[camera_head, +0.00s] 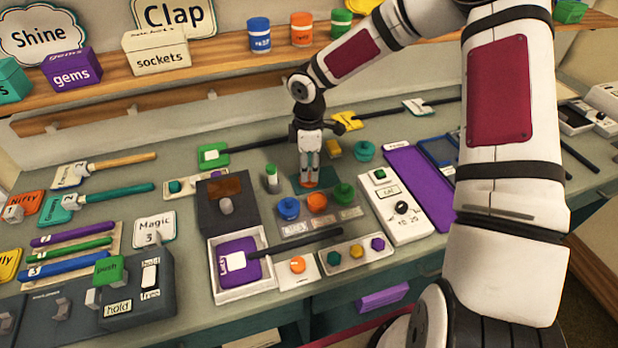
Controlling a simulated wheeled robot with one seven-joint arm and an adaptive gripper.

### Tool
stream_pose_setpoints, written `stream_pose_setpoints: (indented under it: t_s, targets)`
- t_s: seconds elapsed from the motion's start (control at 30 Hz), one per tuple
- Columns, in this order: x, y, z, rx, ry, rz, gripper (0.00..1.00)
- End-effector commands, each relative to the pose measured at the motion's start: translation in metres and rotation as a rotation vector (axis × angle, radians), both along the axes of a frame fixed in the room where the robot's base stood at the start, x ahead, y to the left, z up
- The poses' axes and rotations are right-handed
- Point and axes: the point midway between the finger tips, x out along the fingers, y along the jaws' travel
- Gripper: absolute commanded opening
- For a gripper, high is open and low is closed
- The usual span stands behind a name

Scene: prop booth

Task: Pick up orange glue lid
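My gripper (310,178) points straight down over a small dark teal mat (326,184) near the middle of the counter. A small orange piece (311,184), which may be the orange glue lid, shows at its fingertips. I cannot tell whether the fingers hold it or only stand around it. A small white bottle with a green top (272,178) stands left of the mat. An orange round knob or lid (317,202) sits just in front of my gripper, between a blue one (289,208) and a green one (344,193).
A white dial panel (405,208) and a purple board (420,185) lie to the right. A shelf (225,67) with jars runs behind.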

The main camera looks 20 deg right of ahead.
Motion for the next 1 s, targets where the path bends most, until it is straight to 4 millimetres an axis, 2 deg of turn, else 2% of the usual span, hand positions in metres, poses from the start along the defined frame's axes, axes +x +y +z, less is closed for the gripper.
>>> stream_pose_setpoints:
  t_s: [0.1, 0.2, 0.43, 0.6, 1.0]
  targets:
    - [-0.001, 0.0, -0.014, 0.001, 0.002, 0.0, 0.38]
    - [0.0, 0.0, -0.02, -0.001, 0.0, -0.001, 0.38]
    - [0.0, 0.0, -0.021, -0.001, -0.001, -0.001, 0.38]
    - [0.0, 0.0, -0.021, -0.001, -0.001, -0.001, 0.0]
    - [0.001, -0.001, -0.017, -0.002, -0.003, -0.001, 0.0]
